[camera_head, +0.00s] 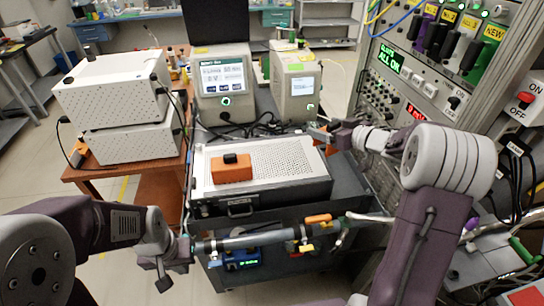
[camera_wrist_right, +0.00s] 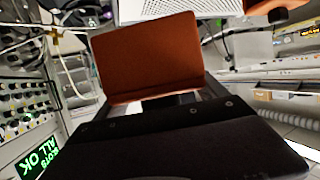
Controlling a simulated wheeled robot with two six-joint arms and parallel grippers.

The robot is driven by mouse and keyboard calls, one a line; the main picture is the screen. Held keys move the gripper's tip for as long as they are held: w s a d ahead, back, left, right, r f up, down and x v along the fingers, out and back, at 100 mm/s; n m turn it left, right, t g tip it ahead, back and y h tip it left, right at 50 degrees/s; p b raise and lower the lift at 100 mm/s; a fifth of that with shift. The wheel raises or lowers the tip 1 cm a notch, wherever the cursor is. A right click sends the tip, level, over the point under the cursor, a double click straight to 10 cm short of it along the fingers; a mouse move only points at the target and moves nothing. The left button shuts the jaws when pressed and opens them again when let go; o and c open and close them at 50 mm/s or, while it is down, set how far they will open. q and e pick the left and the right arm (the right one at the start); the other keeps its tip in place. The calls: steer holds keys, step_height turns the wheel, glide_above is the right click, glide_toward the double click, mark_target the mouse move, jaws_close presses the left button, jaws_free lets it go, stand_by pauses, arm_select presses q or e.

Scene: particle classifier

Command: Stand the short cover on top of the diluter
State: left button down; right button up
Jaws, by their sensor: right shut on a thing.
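My right gripper (camera_head: 322,133) is up at the right behind the white perforated box. It is shut on a flat orange-brown piece, which looks like the short cover and fills the upper middle of the right wrist view (camera_wrist_right: 147,58). In the head view this piece is mostly hidden. No label marks the diluter, so I cannot tell for sure which thing it is. An orange block (camera_head: 232,173) with a black knob sits on the perforated box. My left gripper (camera_head: 172,262) is low at the left, beside the left end of a grey tube; its finger gap is unclear.
The perforated box (camera_head: 285,160) stands on a dark cart. The grey tube (camera_head: 260,238) with fittings runs along the cart's front. Two screened instruments (camera_head: 223,82) stand behind. White boxes (camera_head: 110,88) are stacked at left. A control rack (camera_head: 430,80) bounds the right.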

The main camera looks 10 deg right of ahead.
steer(key=w+a+f+b, duration=0.1)
steer(key=a+f, duration=0.2)
steer(key=w+a+f+b, duration=0.1)
steer(key=a+f, duration=0.2)
steer(key=w+a+f+b, duration=0.1)
steer(key=a+f+b, duration=0.1)
steer(key=a+f, duration=0.1)
steer(key=shift+a+f, duration=0.3)
steer(key=shift+a, duration=0.1)
steer(key=shift+w+f, duration=0.2)
steer(key=shift+f, duration=0.2)
steer(key=shift+s+f, duration=0.1)
steer(key=o, duration=1.4)
steer(key=p+v, duration=0.1)
steer(key=v, duration=1.1)
